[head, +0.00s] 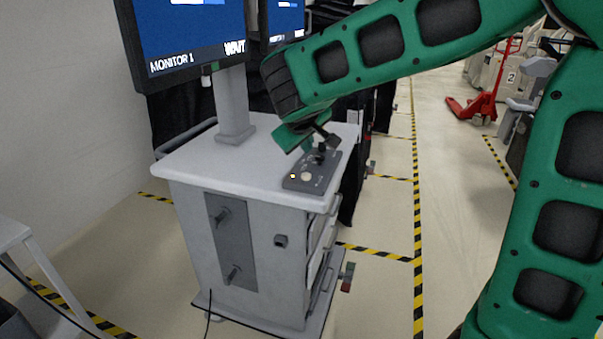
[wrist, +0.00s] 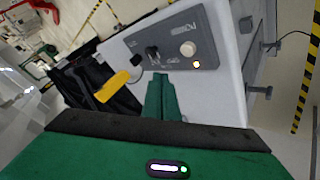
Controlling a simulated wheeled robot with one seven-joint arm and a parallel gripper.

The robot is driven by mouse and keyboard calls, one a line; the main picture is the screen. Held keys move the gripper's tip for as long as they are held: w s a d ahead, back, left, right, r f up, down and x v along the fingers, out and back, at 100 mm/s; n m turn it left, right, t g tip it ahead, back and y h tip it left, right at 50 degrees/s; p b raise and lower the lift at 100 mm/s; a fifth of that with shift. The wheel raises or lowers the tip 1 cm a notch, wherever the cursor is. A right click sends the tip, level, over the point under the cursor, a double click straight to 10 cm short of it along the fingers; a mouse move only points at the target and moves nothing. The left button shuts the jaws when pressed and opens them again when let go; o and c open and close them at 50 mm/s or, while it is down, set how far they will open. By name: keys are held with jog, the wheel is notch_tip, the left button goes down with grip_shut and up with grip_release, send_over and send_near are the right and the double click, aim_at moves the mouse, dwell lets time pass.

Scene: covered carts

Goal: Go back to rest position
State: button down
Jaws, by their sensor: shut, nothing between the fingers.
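My gripper (wrist: 161,97) is shut and empty. In the wrist view its green fingers lie together over the white cart top, close to the grey control panel (wrist: 178,48). The panel has a dark switch, a pale round knob (wrist: 188,48) and a small lit yellow light. In the head view the control panel (head: 311,172) sits at the right edge of the cart top (head: 215,168). My green arm reaches in from the upper right, and my gripper (head: 322,140) is just above the far end of the panel. Whether it touches the panel cannot be told.
A monitor (head: 190,40) stands on the cart, left of my arm. A second monitor (head: 286,20) and black covers are behind. A red pallet jack (head: 475,105) stands at the back right. The floor aisle (head: 440,190) right of the cart, with striped tape, is clear.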

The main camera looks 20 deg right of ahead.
jog(key=s+d+f+m+g, duration=0.2)
jog(key=s+d+m, duration=0.1)
jog(key=s+d, duration=0.5)
jog(key=s+d+f+m+g, duration=0.2)
jog(key=s+d+g, duration=0.1)
jog(key=s+d, duration=0.45)
jog(key=s+d+f+m+g+y, duration=0.1)
jog(key=s+f+m+y, duration=0.1)
jog(key=s, duration=0.9)
jog(key=s+d+f+m+g+y, duration=0.1)
jog(key=s+f+m+g+y, duration=0.1)
jog(key=s, duration=0.9)
notch_tip(320, 180, down, 2)
jog(key=shift+s+d+m, duration=0.25)
jog(key=shift+s+m, duration=0.1)
jog(key=shift+m, duration=0.45)
jog(key=shift+w+f+g, duration=0.25)
jog(key=shift+w+g, duration=0.05)
jog(key=shift+w, duration=0.35)
